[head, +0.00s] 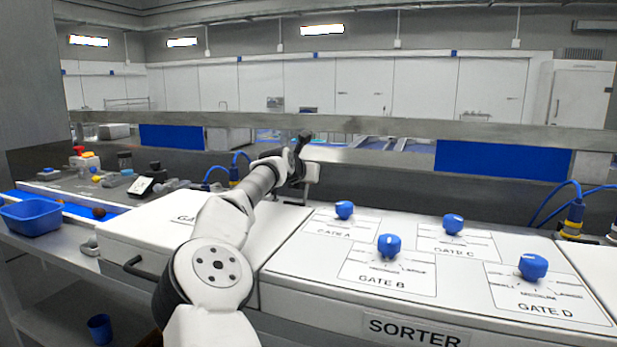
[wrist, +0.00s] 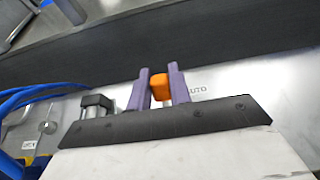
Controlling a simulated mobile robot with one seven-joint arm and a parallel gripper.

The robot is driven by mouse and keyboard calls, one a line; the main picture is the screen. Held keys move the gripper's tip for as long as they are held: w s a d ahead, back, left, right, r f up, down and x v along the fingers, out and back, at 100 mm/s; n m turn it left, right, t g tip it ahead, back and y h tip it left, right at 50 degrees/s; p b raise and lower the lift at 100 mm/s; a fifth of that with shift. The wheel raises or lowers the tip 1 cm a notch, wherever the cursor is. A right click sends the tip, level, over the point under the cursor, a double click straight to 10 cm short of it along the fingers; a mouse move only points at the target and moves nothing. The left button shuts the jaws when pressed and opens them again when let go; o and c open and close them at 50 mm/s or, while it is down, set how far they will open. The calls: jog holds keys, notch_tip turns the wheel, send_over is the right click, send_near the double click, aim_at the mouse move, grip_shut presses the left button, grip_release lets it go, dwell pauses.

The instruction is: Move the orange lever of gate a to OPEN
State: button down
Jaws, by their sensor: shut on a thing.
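The orange lever (wrist: 159,88) shows in the wrist view, between the two purple fingers of my gripper (wrist: 159,72). The fingers are closed on it, one on each side. Its base and pivot are hidden. In the head view my gripper (head: 309,176) is at the back edge of the white cabinets, and the lever and fingertips cannot be made out there. A white box lid (head: 150,232) under my arm carries a partly hidden label beginning "GA".
Blue knobs for gate A (head: 344,210), gate B (head: 389,245), gate C (head: 453,224) and gate D (head: 533,267) stand up from the sorter top, right of my arm. A blue bin (head: 30,217) is at the left. Blue hoses (wrist: 40,92) run left of my gripper.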

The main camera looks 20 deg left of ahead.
jog(key=shift+s+f+b, duration=0.1)
jog(key=shift+f+b, duration=0.05)
jog(key=shift+b, duration=0.55)
jog(key=shift+s+t+b, duration=0.3)
jog(key=shift+t+b, duration=0.2)
jog(key=shift+b, duration=0.6)
jog(key=shift+s+r+b, duration=0.15)
jog(key=shift+r+b, duration=0.25)
jog(key=c, duration=1.3)
grip_release()
